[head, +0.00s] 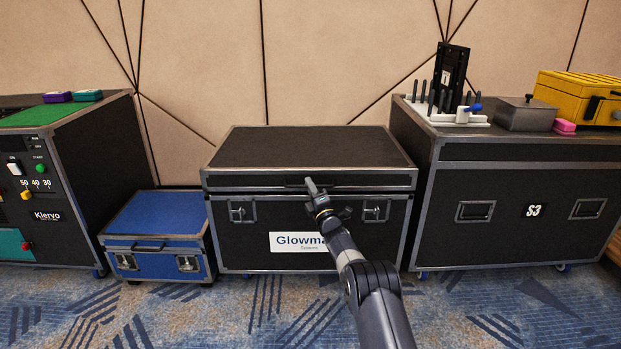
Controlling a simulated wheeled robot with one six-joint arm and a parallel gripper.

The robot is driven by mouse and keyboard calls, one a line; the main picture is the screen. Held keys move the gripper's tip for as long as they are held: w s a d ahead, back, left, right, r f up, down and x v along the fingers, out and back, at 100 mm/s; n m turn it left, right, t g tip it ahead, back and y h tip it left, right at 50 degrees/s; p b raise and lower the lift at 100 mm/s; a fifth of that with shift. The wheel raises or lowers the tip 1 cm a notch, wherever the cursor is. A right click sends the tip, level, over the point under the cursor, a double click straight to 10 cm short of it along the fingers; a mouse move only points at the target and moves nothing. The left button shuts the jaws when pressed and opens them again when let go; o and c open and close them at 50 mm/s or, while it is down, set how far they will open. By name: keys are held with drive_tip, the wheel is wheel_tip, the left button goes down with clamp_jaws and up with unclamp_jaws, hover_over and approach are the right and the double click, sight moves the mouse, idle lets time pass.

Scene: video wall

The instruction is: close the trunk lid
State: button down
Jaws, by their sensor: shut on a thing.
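The black trunk (238,250) with metal edges and a white "Glowma..." label stands on the carpet in the middle of the head view. Its lid (310,146) lies flat over the body, down or nearly down; I cannot tell whether a thin gap is left at the front seam. A dark handle (293,183) is on the lid's front edge. My gripper (312,186) is at this handle, shut on it. My arm covers part of the label and the front. Two latches, left (241,211) and right (375,210), are on the trunk's front.
A small blue case (155,214) stands close on the left, beside a black control cabinet (100,160). A black case marked S3 (520,180) stands on the right, bearing a rack (445,112), a grey box (525,114) and a yellow case (585,95). Carpet in front is clear.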

drive_tip(key=shift+d+f, duration=0.1)
drive_tip(key=shift+f, duration=1.05)
drive_tip(key=shift+f, duration=0.15)
drive_tip(key=c, duration=1.5)
unclamp_jaws()
drive_tip(key=shift+w+f, duration=0.1)
drive_tip(key=p+v, duration=0.4)
drive_tip(key=v, duration=0.7)
drive_tip(key=shift+w, duration=0.15)
